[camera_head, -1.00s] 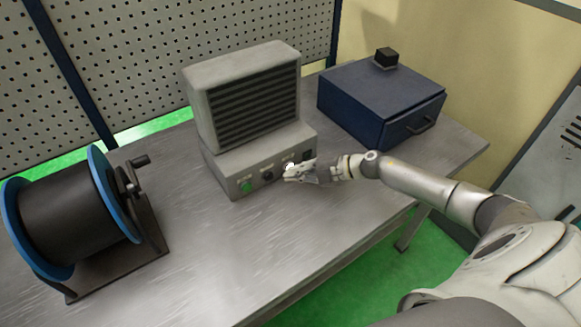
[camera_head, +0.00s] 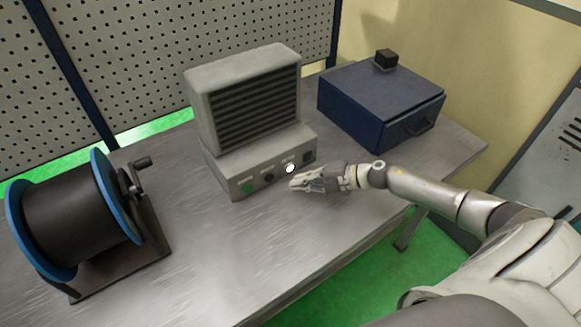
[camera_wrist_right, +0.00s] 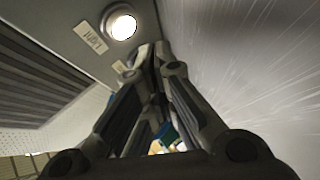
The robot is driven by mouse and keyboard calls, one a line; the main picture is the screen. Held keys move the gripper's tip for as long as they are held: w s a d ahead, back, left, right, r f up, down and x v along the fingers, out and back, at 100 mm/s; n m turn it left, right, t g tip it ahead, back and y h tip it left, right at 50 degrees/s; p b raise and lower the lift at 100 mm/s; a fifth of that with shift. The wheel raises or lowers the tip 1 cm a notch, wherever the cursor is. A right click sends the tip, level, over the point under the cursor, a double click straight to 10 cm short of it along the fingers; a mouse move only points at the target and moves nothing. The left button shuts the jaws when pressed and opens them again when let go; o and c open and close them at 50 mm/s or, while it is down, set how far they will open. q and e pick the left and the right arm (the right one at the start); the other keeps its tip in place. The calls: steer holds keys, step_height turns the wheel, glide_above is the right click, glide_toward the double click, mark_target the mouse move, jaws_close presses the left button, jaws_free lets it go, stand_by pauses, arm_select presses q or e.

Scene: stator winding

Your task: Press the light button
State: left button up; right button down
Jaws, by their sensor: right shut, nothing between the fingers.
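The light button (camera_head: 290,169) is a round button on the front panel of the grey machine, and it glows white. It also shows lit in the right wrist view (camera_wrist_right: 122,26), beside a small label. My right gripper (camera_head: 294,184) is shut and empty, a little in front of and below the button, with a gap between them. In the right wrist view its closed fingertips (camera_wrist_right: 150,50) point toward the panel, just to the right of and below the button. My left gripper is out of view.
The grey machine (camera_head: 243,100) has a green button (camera_head: 247,188) and dark controls on the same panel. A dark cable spool (camera_head: 75,218) with blue flanges stands at left. A blue box (camera_head: 360,108) stands behind my right arm. The front of the metal table (camera_head: 235,265) is clear.

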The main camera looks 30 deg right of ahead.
steer(key=shift+s+d+r+p, duration=0.15)
steer(key=shift+s+p, duration=0.6)
steer(key=shift+s, duration=1.65)
